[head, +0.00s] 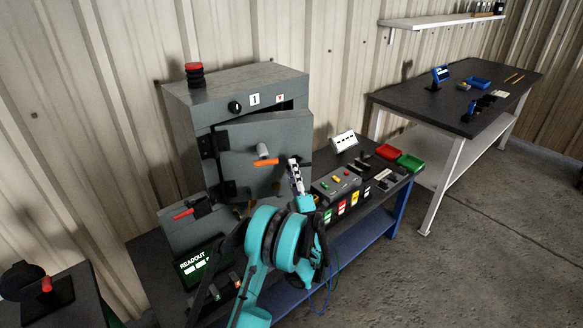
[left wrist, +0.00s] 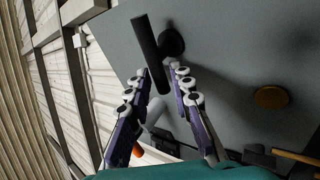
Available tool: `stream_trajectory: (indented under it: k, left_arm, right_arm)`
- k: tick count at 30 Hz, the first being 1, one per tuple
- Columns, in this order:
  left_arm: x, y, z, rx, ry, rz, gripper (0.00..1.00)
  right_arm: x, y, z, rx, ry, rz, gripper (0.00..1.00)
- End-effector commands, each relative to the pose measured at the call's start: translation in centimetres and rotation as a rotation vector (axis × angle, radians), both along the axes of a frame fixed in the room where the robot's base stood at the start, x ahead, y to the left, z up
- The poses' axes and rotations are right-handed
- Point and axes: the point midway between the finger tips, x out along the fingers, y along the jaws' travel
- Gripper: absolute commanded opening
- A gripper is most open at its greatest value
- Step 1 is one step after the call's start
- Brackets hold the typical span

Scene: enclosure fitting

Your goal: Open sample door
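The grey cabinet (head: 240,86) has a grey door (head: 237,160) hinged on its left side. The door stands ajar, with a dark gap along its top. An orange handle (head: 266,162) and a grey cylinder (head: 262,149) show on the door front. My left gripper (head: 293,163) is in front of the door's right part. In the left wrist view, the door panel (left wrist: 235,50) carries a dark bar handle (left wrist: 146,45). My left fingers (left wrist: 162,72) are apart, with the bar's lower end between their tips; contact cannot be told. My right gripper is out of view.
A control box (head: 336,183) with coloured buttons stands right of the cabinet, with red (head: 388,152) and green (head: 410,162) trays beyond. A readout screen (head: 200,262) sits at the bench front. Another table (head: 455,90) stands at the right, with open floor before it.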

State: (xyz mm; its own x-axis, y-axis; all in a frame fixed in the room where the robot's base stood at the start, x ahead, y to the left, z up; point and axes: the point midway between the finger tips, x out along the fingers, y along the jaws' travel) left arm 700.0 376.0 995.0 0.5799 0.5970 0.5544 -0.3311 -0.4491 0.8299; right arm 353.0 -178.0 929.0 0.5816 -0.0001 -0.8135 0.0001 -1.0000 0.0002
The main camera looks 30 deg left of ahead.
Motion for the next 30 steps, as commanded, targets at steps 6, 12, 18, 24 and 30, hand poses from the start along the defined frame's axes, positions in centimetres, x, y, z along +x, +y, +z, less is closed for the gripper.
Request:
stream_trajectory:
  k: [6, 12, 18, 24, 30]
  left_arm:
    - [-2.2, -2.4, -2.1, 0.001, 0.0, -0.002, 0.22]
    - [-3.5, -3.7, -3.4, 0.0, 0.0, -0.002, 0.22]
    - [-3.8, -3.9, -3.6, 0.0, 0.0, -0.001, 0.22]
    - [-3.6, -4.0, -3.3, 0.005, 0.008, -0.005, 0.0]
    - [-1.1, -6.9, 1.3, 0.098, 0.148, -0.102, 0.0]
  right_arm:
    - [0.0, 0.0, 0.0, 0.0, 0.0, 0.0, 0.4]
    - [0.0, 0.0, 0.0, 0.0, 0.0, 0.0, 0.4]
    - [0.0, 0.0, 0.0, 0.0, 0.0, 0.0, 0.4]
    - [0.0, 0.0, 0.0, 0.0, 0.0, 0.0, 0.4]
    - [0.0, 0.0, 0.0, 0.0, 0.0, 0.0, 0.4]
